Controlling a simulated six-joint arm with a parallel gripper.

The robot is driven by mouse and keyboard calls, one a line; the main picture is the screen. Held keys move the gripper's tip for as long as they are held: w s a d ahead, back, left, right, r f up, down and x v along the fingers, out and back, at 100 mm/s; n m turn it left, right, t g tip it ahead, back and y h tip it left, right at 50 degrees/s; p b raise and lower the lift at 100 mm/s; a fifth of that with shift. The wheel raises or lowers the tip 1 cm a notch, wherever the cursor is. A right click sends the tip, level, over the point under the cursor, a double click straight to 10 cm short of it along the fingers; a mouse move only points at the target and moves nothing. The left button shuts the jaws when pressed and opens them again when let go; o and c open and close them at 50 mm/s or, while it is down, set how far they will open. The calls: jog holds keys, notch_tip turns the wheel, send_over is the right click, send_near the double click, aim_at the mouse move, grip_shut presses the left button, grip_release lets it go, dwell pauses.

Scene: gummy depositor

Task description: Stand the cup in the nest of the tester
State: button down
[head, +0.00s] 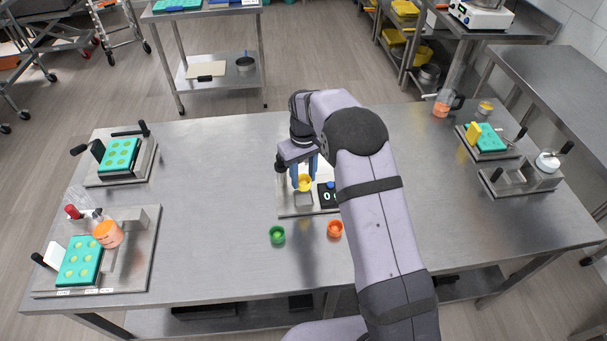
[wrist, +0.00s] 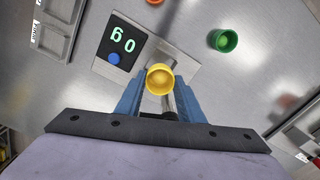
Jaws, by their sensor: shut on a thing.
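My gripper (head: 305,174), with blue fingers, is shut on a small yellow cup (head: 305,184). In the wrist view the yellow cup (wrist: 160,79) sits between the fingertips, with its open top facing the camera. The tester (head: 290,211) is a pale plate with a black display box (wrist: 122,46) showing green digits and a blue button. A grey square part, which looks like the nest (head: 304,199), shows just below the cup in the head view. The cup appears above the tester plate. The exact gap is hard to judge, and the cup hides part of the plate.
A green cup (head: 277,235) and an orange cup (head: 335,229) stand on the steel table (head: 215,190) in front of the tester. Teal-mould stations (head: 78,262) stand at the left and others at the right. The table left of the tester is clear.

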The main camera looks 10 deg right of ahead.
aim_at(303, 188)
jog(key=shift+f+b, duration=1.2)
jog(key=shift+f, duration=1.2)
jog(key=shift+f, duration=0.25)
jog(key=shift+f+b, duration=0.55)
jog(key=shift+f, duration=0.15)
jog(key=c, duration=1.1)
grip_release()
jog(key=shift+r, duration=0.15)
jog(key=shift+r+b, duration=1.35)
jog(key=shift+r, duration=2.2)
